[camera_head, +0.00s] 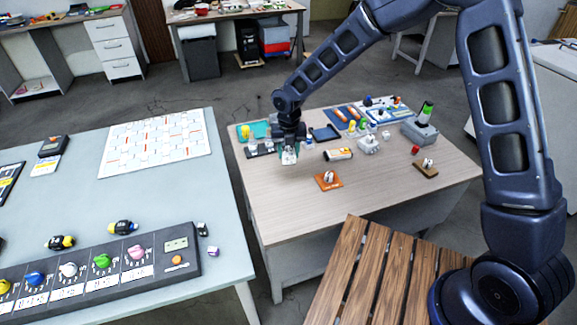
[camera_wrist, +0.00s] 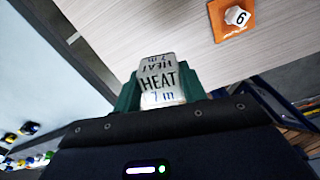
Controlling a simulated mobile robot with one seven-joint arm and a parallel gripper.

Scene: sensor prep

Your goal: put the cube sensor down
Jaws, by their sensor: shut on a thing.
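My gripper (camera_head: 289,158) is over the left part of the wooden table (camera_head: 290,215). In the wrist view its green fingers (camera_wrist: 160,88) are shut on a white block, the cube sensor (camera_wrist: 158,80), marked "HEAT" and "7 in". The block also shows as a small pale shape at the fingertips in the head view (camera_head: 289,157). Its underside is hidden, so I cannot tell whether it touches the tabletop.
An orange pad (camera_head: 328,186) bearing a small white piece marked 6 (camera_wrist: 237,16) lies nearby, front right. Beyond are a white-and-orange cylinder (camera_head: 338,154), a dark tray (camera_head: 325,133) and a grey box (camera_head: 419,132). The table's front stretch is bare. A grey-blue table (camera_head: 160,200) stands left, across a gap.

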